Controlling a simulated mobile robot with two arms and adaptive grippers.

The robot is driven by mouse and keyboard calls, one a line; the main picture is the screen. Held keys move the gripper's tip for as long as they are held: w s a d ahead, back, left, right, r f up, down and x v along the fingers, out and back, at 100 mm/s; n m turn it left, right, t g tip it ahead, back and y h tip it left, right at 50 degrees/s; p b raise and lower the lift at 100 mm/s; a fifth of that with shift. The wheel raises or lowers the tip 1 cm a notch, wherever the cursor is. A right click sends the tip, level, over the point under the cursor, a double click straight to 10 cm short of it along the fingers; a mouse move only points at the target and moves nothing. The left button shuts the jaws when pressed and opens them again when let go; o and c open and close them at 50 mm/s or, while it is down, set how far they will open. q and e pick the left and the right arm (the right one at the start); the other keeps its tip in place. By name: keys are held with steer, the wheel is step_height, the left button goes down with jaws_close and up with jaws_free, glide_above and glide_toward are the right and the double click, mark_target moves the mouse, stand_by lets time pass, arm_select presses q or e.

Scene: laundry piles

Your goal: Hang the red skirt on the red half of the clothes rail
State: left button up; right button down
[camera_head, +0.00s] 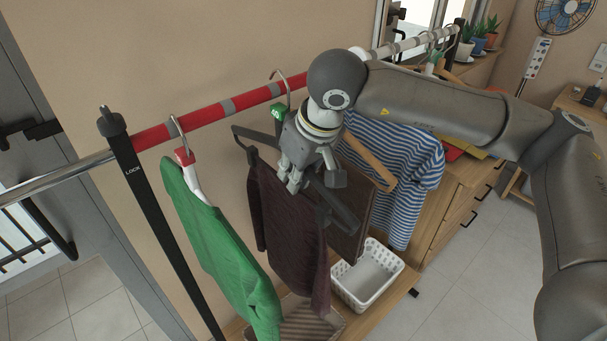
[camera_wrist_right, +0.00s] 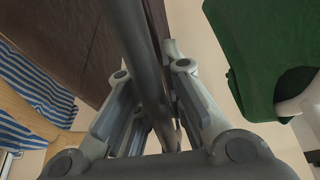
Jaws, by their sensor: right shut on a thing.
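My right gripper (camera_head: 292,185) is shut on the dark bar of a black hanger (camera_head: 342,210); the wrist view shows this bar between its fingers (camera_wrist_right: 160,120). A dark maroon-brown garment (camera_head: 280,215) hangs from this hanger; no clearly red skirt shows, and I cannot tell if this is it. A metal hook with a green tag (camera_head: 277,113) rises above the gripper to the red half of the rail (camera_head: 205,112). It appears to be over the rail, but I cannot tell if it rests there. My left gripper is out of view.
A green garment (camera_head: 215,240) hangs left on the red half. A blue-and-white striped shirt (camera_head: 400,165) on a wooden hanger is close right of the gripper. A white basket (camera_head: 367,295) stands below, beside a wooden drawer unit (camera_head: 465,215). Plants stand at the back.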

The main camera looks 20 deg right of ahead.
steer(key=shift+w+a+r+p, duration=0.1)
steer(key=shift+w+a+p, duration=0.15)
steer(key=shift+w, duration=0.25)
steer(key=shift+w+a+p, duration=0.2)
steer(key=shift+w+p, duration=0.1)
steer(key=shift+w, duration=0.25)
steer(key=shift+w+a+r+p, duration=0.1)
steer(key=shift+w+a+p, duration=0.15)
steer(key=shift+w, duration=0.25)
steer(key=shift+f+b, duration=1.35)
steer(key=c, duration=1.5)
jaws_free()
steer(key=shift+o, duration=0.2)
